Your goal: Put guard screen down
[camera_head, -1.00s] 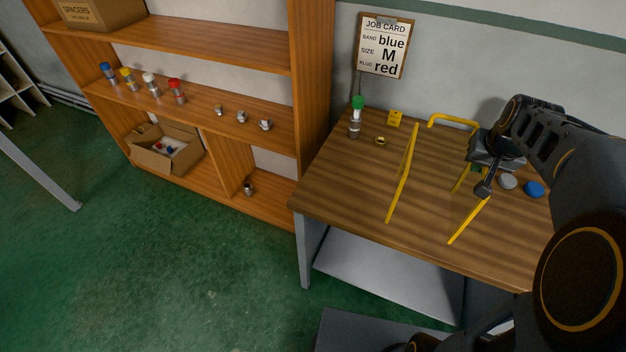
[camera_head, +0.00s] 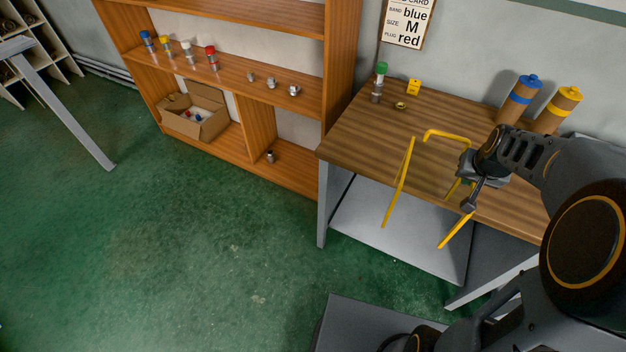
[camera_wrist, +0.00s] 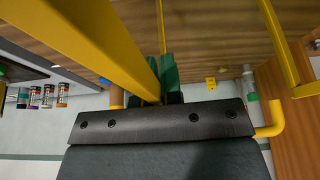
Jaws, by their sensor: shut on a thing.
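The guard screen (camera_head: 402,178) is a yellow tube frame with long bars and a bent upper bar. My gripper (camera_head: 470,192) is shut on one of its yellow bars at the right side. In the head view the frame overlaps the workbench's front edge, and its lower ends show against the grey shelf below. It appears held up, tilted. In the wrist view a wide yellow bar (camera_wrist: 95,42) runs into the green-padded fingers (camera_wrist: 160,78), and another bar (camera_wrist: 279,42) is at the right. The exact grip contact is partly hidden.
The wooden workbench (camera_head: 350,140) holds a green-capped bottle (camera_head: 380,80), a yellow block (camera_head: 413,87), a brass ring (camera_head: 400,105), and blue-topped (camera_head: 520,98) and yellow-topped (camera_head: 557,108) cylinders. An orange shelf unit (camera_head: 340,62) stands left.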

